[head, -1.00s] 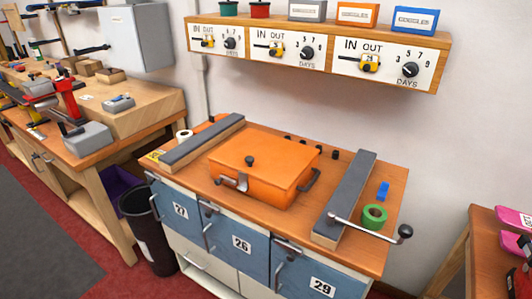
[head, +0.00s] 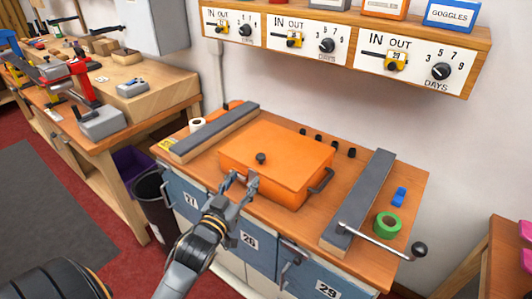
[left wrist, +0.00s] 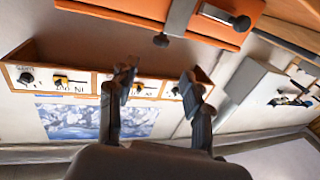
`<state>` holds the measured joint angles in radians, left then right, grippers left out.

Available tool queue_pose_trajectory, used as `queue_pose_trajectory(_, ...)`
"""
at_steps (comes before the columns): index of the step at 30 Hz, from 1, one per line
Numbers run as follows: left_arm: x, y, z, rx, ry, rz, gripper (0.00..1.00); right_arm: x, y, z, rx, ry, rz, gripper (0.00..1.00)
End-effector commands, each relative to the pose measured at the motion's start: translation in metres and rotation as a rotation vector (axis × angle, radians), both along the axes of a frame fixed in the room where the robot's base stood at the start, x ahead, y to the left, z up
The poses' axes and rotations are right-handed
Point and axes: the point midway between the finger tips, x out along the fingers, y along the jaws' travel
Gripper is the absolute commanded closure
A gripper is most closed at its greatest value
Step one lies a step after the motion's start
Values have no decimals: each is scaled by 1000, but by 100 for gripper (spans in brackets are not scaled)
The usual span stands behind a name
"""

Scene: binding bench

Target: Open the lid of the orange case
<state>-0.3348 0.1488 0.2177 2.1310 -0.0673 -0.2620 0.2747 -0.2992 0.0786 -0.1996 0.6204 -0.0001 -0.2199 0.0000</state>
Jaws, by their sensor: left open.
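The orange case (head: 290,160) sits on the wooden bench top with its lid down. A black knob (head: 261,158) stands on the lid, and a dark handle (head: 322,181) is on its right side. My left gripper (head: 240,181) is open at the case's front edge, by the grey metal latch, which the fingers partly hide. I cannot tell whether they touch it. In the left wrist view the fingers (left wrist: 158,78) are spread with nothing between them, and the orange case (left wrist: 120,10) shows at the top with the grey latch strap (left wrist: 180,16). My right gripper is not in view.
Grey-topped bars (head: 215,130) (head: 360,200) flank the case; the right one has a metal lever ending in a black knob (head: 419,249). Green tape (head: 387,224) and a blue piece (head: 399,197) lie at the right. A shelf with dials (head: 340,45) hangs above.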

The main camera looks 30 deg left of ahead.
Motion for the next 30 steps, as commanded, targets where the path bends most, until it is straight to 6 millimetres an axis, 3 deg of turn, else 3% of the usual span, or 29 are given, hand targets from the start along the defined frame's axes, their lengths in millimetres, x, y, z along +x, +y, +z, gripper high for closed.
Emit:
queue_pose_trajectory(9, 66, 12, 3, 0, -2, 0, 50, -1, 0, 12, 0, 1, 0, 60)
queue_pose_trajectory(16, 106, 19, 2, 0, -1, 0, 50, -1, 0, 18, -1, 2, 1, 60)
queue_pose_trajectory(22, 122, 21, 0, 1, 1, -1, 50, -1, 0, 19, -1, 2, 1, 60)
queue_pose_trajectory(30, 124, 22, 0, 1, 1, -1, 50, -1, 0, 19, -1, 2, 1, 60)
